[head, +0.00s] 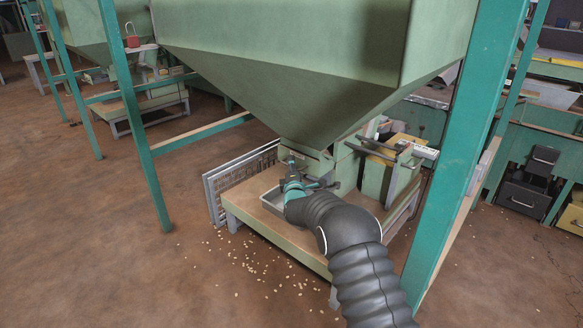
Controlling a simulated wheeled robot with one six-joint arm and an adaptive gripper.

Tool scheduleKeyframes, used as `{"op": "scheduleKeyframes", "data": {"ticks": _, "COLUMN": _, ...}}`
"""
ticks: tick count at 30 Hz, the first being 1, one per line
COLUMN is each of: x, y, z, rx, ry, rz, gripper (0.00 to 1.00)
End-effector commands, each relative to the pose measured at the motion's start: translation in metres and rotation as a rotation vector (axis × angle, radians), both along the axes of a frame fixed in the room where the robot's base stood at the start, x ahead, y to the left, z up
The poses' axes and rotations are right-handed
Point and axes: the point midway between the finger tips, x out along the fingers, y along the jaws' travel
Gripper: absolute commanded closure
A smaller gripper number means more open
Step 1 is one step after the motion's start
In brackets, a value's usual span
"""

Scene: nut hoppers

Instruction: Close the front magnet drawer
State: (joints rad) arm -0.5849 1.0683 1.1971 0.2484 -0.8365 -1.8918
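The front hopper (300,55) is a large green funnel, and its outlet narrows down to a small green housing (312,160) above a low platform. The magnet drawer cannot be made out clearly there, since my wrist and gripper cover part of that area. How far it stands out cannot be told. My gripper (294,168) is at the front of the outlet housing, at the end of my black ribbed arm. It is small and partly hidden, so its fingers and any contact with a handle do not show clearly.
A shallow metal tray (268,208) lies on the platform (295,236) below the outlet. Teal posts (465,150) flank the hopper. A wire mesh panel (225,190) leans at left. Nuts are scattered on the floor.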

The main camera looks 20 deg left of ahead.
Motion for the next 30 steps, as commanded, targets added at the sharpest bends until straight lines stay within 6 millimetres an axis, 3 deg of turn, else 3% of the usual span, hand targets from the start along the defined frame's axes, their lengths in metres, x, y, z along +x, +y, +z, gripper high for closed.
{"op": "scheduleKeyframes", "data": {"ticks": 11, "x": -0.011, "y": -0.004, "z": -0.001, "rx": 0.000, "ry": 0.000, "rz": 0.001, "gripper": 0.65}}
{"op": "scheduleKeyframes", "data": {"ticks": 30, "x": -0.095, "y": -0.041, "z": -0.013, "rx": -0.002, "ry": 0.001, "rz": 0.000, "gripper": 0.65}}
